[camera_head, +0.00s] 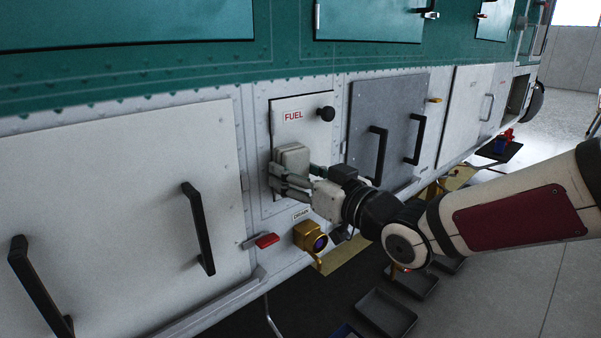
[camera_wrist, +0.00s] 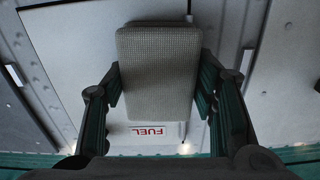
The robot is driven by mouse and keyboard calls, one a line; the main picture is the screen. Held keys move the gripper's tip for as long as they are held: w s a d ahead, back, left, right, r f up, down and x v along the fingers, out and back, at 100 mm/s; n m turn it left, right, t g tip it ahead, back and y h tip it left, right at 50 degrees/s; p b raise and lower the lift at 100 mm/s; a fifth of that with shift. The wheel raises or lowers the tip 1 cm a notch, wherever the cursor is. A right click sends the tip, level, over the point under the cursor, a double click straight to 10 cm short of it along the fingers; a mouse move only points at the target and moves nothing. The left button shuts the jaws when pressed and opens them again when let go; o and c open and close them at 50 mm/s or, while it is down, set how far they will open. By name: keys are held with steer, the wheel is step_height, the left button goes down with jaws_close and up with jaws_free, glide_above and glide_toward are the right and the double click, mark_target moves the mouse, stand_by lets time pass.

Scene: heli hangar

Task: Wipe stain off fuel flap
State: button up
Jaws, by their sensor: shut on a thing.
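The fuel flap (camera_head: 318,138) is a pale grey panel with a red FUEL label (camera_head: 293,116) and a black knob (camera_head: 326,113) at its upper right. It appears closed. My gripper (camera_head: 283,178) is shut on a grey block-shaped wiping pad (camera_head: 292,157), in front of the flap's lower left part. In the wrist view, the pad (camera_wrist: 158,75) has a fine woven texture and sits between both fingers, with the FUEL label (camera_wrist: 148,131) below it. I cannot tell whether the pad touches the flap. No stain shows; the pad and gripper hide part of the flap.
Black handles stick out from the left panel (camera_head: 120,180) and the dark grey door (camera_head: 400,105). A brass drain fitting (camera_head: 309,236) and a red-tipped lever (camera_head: 266,240) lie below the flap. Dark trays (camera_head: 385,312) stand on the floor. Open floor lies to the right.

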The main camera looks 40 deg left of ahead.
steer(key=shift+s+a+r, duration=0.1)
steer(key=shift+s+r, duration=0.05)
steer(key=shift+s, duration=0.25)
steer(key=shift+d+p, duration=0.95)
steer(key=shift+d, duration=2)
steer(key=shift+d, duration=0.1)
steer(key=shift+s+d+p, duration=0.1)
steer(key=shift+d+p, duration=0.5)
steer(key=shift+d, duration=0.8)
